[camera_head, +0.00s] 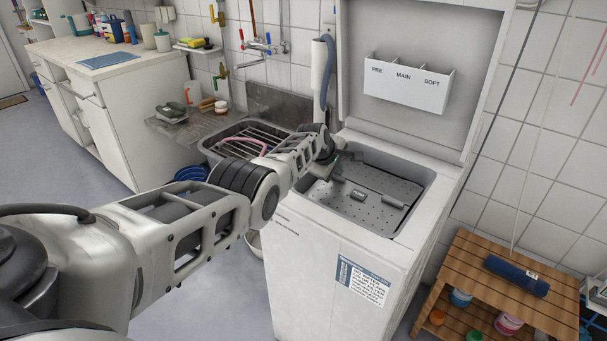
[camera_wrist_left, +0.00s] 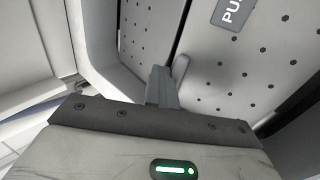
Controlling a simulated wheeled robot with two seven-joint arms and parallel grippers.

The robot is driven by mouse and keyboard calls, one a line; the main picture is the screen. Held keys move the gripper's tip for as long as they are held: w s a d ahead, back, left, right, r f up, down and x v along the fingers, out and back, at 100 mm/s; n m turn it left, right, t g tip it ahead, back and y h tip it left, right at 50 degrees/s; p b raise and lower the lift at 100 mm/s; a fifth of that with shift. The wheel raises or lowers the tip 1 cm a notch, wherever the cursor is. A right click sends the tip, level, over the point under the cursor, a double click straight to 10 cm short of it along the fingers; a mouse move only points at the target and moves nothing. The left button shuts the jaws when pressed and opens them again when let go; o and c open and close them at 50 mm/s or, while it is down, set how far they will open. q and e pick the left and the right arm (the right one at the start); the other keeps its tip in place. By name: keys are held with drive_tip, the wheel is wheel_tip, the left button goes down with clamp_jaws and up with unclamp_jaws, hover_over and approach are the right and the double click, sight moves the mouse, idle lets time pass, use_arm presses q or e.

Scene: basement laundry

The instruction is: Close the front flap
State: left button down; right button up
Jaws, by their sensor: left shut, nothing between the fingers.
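The top-loading washer (camera_head: 330,262) stands with its lid (camera_head: 420,45) raised. Inside its opening is a grey perforated drum surface (camera_head: 365,212) with two small raised grey pieces on it. In the left wrist view a dark seam runs between two perforated panels. The right-hand panel (camera_wrist_left: 262,62) carries a grey label with the letters "PU", cut off by the frame edge. I cannot tell for sure which panel is the front flap or how far it is tilted. My left gripper (camera_head: 334,168) is inside the left part of the opening, fingers together and empty; its fingers (camera_wrist_left: 168,85) show close to the panels.
A metal sink (camera_head: 225,145) with a rack adjoins the washer on the left. A wooden slatted stool (camera_head: 480,275) holding a dark blue roll (camera_head: 516,276) stands at the right. A detergent holder (camera_head: 408,84) is fixed to the lid. The washer's rim surrounds my gripper.

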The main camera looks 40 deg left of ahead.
use_arm(q)
drive_tip(key=shift+s+a+r+p, duration=0.1)
drive_tip(key=shift+s+r+p, duration=0.1)
drive_tip(key=shift+p, duration=0.2)
drive_tip(key=r+p, duration=0.4)
drive_tip(key=s+r+p, duration=0.1)
drive_tip(key=r+p, duration=0.2)
drive_tip(key=shift+r+b, duration=0.2)
drive_tip(key=shift+b, duration=0.35)
wheel_tip(320, 180, up, 6)
drive_tip(key=shift+s, duration=0.4)
use_arm(e)
drive_tip(key=shift+s+d+r+g+h, duration=0.2)
drive_tip(key=shift+d+r, duration=0.1)
drive_tip(key=shift+r, duration=0.4)
drive_tip(key=shift+s+d+r+g+h, duration=0.1)
drive_tip(key=shift+s+d+r, duration=0.15)
drive_tip(key=shift+r, duration=0.45)
